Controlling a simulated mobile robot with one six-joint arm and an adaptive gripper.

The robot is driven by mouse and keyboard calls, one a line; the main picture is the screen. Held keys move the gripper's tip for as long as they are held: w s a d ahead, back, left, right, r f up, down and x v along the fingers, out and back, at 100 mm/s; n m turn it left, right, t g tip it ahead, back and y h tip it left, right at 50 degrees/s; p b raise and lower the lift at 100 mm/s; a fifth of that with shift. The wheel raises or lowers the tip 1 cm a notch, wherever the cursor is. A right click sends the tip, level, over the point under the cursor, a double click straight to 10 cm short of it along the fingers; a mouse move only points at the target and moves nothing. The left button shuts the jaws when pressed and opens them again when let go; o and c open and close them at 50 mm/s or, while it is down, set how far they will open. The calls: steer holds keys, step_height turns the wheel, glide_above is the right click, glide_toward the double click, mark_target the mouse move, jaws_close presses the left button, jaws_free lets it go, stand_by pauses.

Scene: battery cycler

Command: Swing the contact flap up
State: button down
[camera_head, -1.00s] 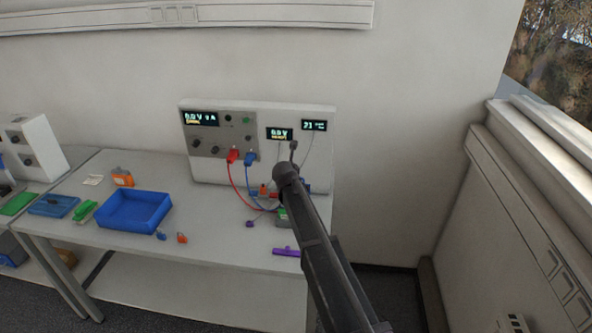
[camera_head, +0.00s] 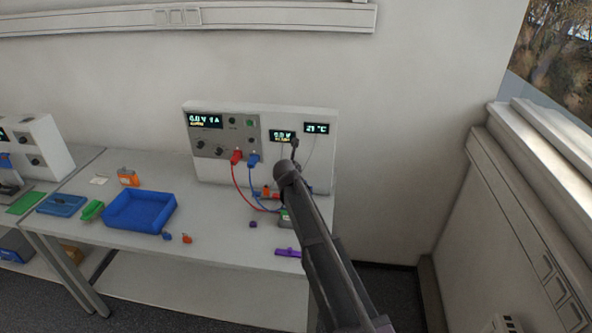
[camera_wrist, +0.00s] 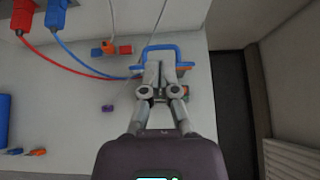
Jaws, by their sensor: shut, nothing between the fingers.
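In the wrist view, a blue loop-shaped frame (camera_wrist: 163,47), which looks like the contact flap, stands around and just beyond my fingertips. My gripper (camera_wrist: 161,68) is shut and empty, with its tips at or very near the loop; I cannot tell whether they touch it. Orange parts (camera_wrist: 188,67) sit at the loop's sides. The fingers hide much of the fixture under the loop. In the head view, my arm covers most of this fixture, and only a green part (camera_head: 284,215) shows beside it.
The cycler panel (camera_head: 222,137) stands behind, with red (camera_head: 235,181) and blue cables running to the fixture. An orange-red piece (camera_wrist: 111,48) lies left of the loop. A purple piece (camera_head: 289,253) lies near the table's front edge. A blue bin (camera_head: 140,228) stands left.

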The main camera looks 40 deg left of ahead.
steer(key=c, duration=1.1)
jaws_free()
steer(key=shift+o, duration=0.5)
steer(key=shift+d, duration=0.2)
steer(key=w+d+f+m+g+h+b, duration=0.1)
steer(key=d+f+m+h, duration=0.15)
steer(key=d+m, duration=0.8)
steer(key=w+d+f+m+g+h+b, duration=0.1)
steer(key=d+f+m+g, duration=0.15)
steer(key=d, duration=1.45)
steer(key=w+d+f+m+g+h+b, duration=0.15)
steer(key=d+f+m, duration=0.4)
steer(key=d, duration=0.85)
steer(key=s+d+f+m+g+b, duration=0.1)
steer(key=s+d+m, duration=0.5)
steer(key=d, duration=0.3)
steer(key=s+d+f+m+g+b, duration=0.1)
steer(key=s+d+f+m+g, duration=0.1)
steer(key=s+d+m, duration=0.4)
steer(key=s+d+f+m+g+b, duration=0.1)
steer(key=s+d+m+g, duration=0.1)
steer(key=s+d+m, duration=0.5)
steer(key=d+m, duration=0.3)
steer(key=d, duration=0.4)
steer(key=shift+f+m, duration=0.2)
steer(key=shift+m, duration=0.15)
steer(key=shift+s, duration=0.15)
